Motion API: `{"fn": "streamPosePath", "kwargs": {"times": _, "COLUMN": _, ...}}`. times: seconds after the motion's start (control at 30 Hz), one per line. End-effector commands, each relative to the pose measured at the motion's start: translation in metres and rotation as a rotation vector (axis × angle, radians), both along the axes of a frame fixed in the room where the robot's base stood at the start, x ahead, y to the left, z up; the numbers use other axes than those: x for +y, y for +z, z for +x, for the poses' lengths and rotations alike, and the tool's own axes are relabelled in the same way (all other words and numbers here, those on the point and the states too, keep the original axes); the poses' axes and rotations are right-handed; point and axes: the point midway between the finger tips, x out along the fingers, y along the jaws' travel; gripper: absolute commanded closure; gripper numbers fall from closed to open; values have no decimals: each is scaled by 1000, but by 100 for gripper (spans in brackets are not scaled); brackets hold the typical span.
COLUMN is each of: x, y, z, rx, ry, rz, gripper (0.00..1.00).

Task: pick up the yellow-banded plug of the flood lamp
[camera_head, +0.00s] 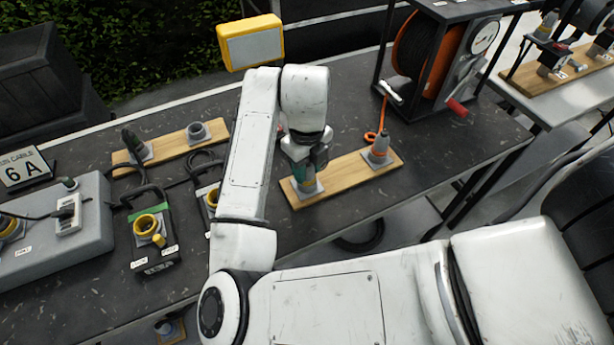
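The flood lamp (250,42) is a yellow-framed box with a pale front at the back edge of the dark table. My gripper (303,168) points down over the left end of a pale wooden board (342,178). A grey holder (306,188) stands there, with a dark greenish part at its top, right at my fingertips. I cannot make out a yellow band on it, nor whether my fingers touch or grip it. My own wrist hides much of this spot.
A plug with orange (378,150) stands at the board's right end, near a cable reel (414,50). Another wooden board (172,147) holds a dark plug and an empty grey socket. A box with a yellow-ringed socket (146,226) and a grey panel (60,232) lie left.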

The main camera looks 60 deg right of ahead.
Motion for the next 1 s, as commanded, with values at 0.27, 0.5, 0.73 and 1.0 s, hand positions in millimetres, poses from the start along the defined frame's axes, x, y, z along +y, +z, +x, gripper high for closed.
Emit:
{"fn": "streamPosePath", "kwargs": {"times": 0.27, "x": 0, "y": 0, "z": 0, "rx": 0, "ry": 0, "rz": 0, "gripper": 95}}
{"fn": "streamPosePath", "kwargs": {"times": 0.5, "x": 0, "y": 0, "z": 0, "rx": -1, "ry": 0, "rz": 0, "gripper": 99}}
{"fn": "streamPosePath", "kwargs": {"times": 0.73, "x": 0, "y": 9, "z": 1, "rx": -3, "ry": -1, "rz": -1, "gripper": 99}}
{"fn": "streamPosePath", "kwargs": {"times": 1.0, "x": 6, "y": 47, "z": -12, "rx": -5, "ry": -4, "rz": -3, "gripper": 99}}
